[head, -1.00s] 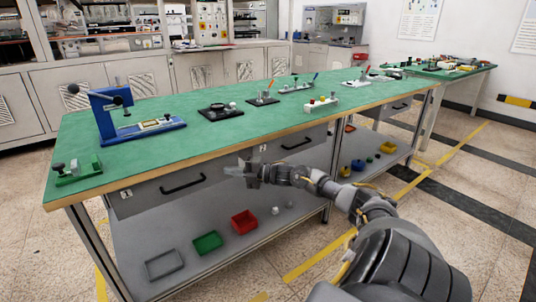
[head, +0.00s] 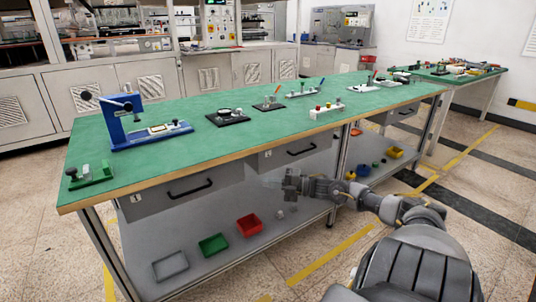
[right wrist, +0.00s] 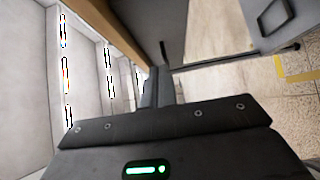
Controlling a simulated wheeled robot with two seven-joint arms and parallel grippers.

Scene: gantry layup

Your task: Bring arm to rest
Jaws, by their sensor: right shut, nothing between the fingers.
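My right arm (head: 385,205) comes in from the lower right in the head view and reaches left in front of the workbench (head: 235,152). My right gripper (head: 272,180) is below the tabletop edge, in front of the drawers, and shut with nothing in it. In the right wrist view the dark gripper body (right wrist: 165,130) fills the lower middle. The fingers (right wrist: 153,88) show as one narrow dark shape pointing up. My left gripper is in neither view.
The green bench top carries a blue press (head: 135,120), a small green fixture (head: 90,175) and several other fixtures. On the lower shelf are a grey tray (head: 170,266), a green bin (head: 213,245) and a red bin (head: 249,225). Open floor lies to the right.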

